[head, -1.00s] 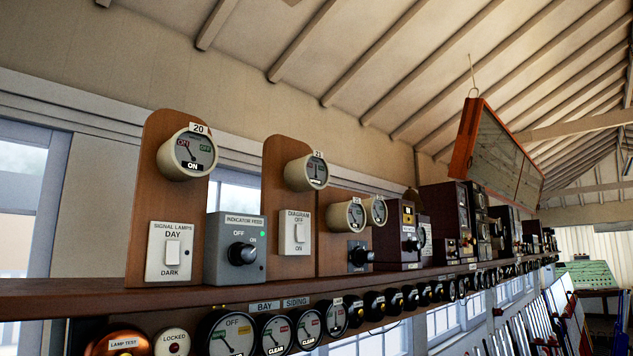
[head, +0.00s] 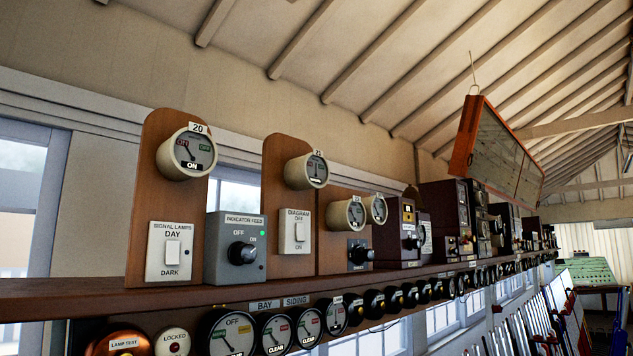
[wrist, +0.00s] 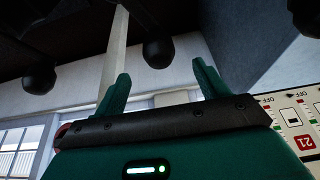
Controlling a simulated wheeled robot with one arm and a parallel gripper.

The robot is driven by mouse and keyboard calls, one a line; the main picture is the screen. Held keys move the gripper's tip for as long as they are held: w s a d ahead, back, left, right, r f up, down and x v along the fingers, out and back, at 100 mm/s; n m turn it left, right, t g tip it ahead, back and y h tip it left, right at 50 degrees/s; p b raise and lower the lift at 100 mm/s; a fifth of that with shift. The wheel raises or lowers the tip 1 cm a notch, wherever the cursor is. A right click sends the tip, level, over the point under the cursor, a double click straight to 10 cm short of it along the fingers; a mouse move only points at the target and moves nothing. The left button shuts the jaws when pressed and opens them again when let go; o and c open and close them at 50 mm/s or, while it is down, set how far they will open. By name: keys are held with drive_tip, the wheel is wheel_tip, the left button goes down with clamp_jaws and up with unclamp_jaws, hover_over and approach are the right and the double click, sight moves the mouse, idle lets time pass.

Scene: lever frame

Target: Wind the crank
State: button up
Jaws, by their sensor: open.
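No crank can be made out for certain in either view. My gripper (wrist: 161,76) shows in the wrist view, with two green fingers standing well apart and nothing between them. It points up toward a pale wall and the dark underside of something overhead. Dark rounded knob-like shapes hang above the fingers, one of them (wrist: 158,53) just beyond the gap. My gripper is not in the head view. A small red part (wrist: 63,130) shows at the left end of my gripper's dark bar; I cannot tell what it is.
A long wooden shelf (head: 150,295) carries switches, dials and dark instrument boxes. Round gauges hang below it. An orange-framed diagram (head: 495,150) hangs from the ceiling. Levers (head: 520,330) stand at lower right. A label panel (wrist: 300,125) marked 21 is right of my gripper.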

drive_tip(key=shift+r, duration=0.1)
drive_tip(key=shift+v, duration=2.4)
drive_tip(key=p+v, duration=0.4)
drive_tip(key=v, duration=1.3)
drive_tip(key=shift+r, duration=0.2)
